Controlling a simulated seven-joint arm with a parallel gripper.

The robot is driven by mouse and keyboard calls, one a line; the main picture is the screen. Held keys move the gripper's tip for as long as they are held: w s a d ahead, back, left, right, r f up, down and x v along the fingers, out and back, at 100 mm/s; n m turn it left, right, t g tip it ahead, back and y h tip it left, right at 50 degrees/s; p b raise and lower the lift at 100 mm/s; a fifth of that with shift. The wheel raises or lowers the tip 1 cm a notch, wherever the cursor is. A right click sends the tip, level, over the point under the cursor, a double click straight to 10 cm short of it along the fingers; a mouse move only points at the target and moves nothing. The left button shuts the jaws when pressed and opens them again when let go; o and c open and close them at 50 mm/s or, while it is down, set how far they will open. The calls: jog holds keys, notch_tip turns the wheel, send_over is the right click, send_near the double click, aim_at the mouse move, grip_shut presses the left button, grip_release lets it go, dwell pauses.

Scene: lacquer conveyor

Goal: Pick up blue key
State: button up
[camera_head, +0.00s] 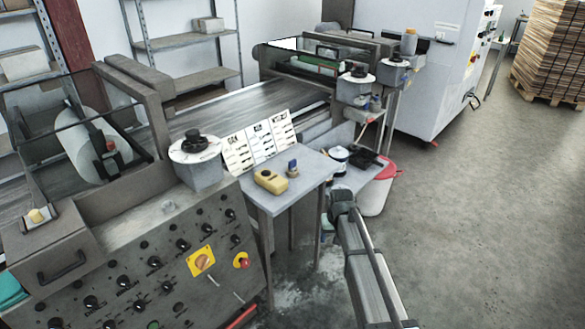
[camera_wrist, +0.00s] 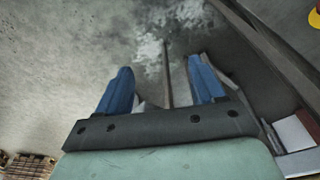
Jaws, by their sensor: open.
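The blue key (camera_head: 292,167) is a small blue piece on a tan base. It stands on the small grey table (camera_head: 308,178) in the head view, to the right of a yellow box (camera_head: 270,181). I do not make it out in the wrist view. My arm's end shows in the head view to the right of the table, apart from the key; its fingers are not clear there. In the wrist view my gripper (camera_wrist: 160,88) has two blue fingers spread wide with nothing held between them, and the concrete floor shows beyond.
Printed sheets (camera_head: 262,143) stand along the table's back edge. A control panel (camera_head: 150,270) with knobs is to the left. A white bucket with a red rim (camera_head: 376,195) and a lower shelf are behind my arm.

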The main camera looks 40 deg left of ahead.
jog(key=w+a+r+n+y, duration=0.1)
jog(key=w+a+r, duration=0.1)
jog(key=a+r, duration=0.8)
jog(key=w+a+r+n, duration=0.1)
jog(key=w+a+r, duration=0.1)
jog(key=a+r, duration=0.85)
notch_tip(320, 180, up, 8)
jog(key=n+g+h, duration=0.1)
jog(key=n+h, duration=0.1)
jog(key=n, duration=0.5)
send_over(292, 161)
jog(key=f, duration=1.3)
jog(key=shift+w+a+f, duration=0.1)
jog(key=shift+w+f, duration=0.15)
jog(key=shift+f, duration=0.15)
jog(key=c, duration=1.1)
jog(key=shift+r, duration=0.15)
